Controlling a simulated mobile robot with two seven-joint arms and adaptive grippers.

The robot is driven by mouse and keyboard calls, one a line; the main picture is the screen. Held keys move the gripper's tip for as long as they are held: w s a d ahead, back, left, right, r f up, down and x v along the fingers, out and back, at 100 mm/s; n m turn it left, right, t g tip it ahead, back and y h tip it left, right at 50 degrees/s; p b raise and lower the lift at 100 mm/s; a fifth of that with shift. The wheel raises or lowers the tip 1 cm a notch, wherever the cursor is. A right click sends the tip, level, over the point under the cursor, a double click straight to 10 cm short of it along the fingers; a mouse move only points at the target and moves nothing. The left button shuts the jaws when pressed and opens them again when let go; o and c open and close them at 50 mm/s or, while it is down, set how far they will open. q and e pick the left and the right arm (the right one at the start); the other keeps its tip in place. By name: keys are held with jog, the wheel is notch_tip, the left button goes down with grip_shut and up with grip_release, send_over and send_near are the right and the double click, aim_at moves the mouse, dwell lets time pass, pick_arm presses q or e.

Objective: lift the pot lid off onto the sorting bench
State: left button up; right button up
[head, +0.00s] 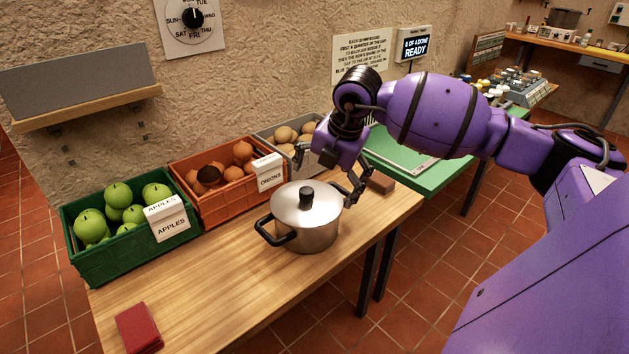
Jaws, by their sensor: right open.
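A steel pot (306,237) with a black side handle stands upright on the wooden bench (200,296). Its steel lid (291,203) sits on top, with a black knob (306,196) in the middle. My right gripper (327,178) is open, above and just behind the pot. One finger is to the left of the knob at the back, the other is at the pot's right side. Nothing shows between the fingers. The pot's far side is partly hidden behind the gripper. My left gripper is not in view.
Crates of green apples (91,264), onions (206,207) and potatoes (267,137) line the bench's back edge. A dark red block (138,328) lies at the front left and a brown block (381,184) right of the pot. A green table (393,169) adjoins at right.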

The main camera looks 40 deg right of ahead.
aim_at(318, 203)
jog(key=shift+s+d+f, duration=0.1)
jog(key=shift+d+f, duration=0.15)
jog(key=shift+f, duration=0.05)
jog(key=x, duration=0.7)
jog(key=shift+f, duration=0.1)
jog(key=c, duration=1)
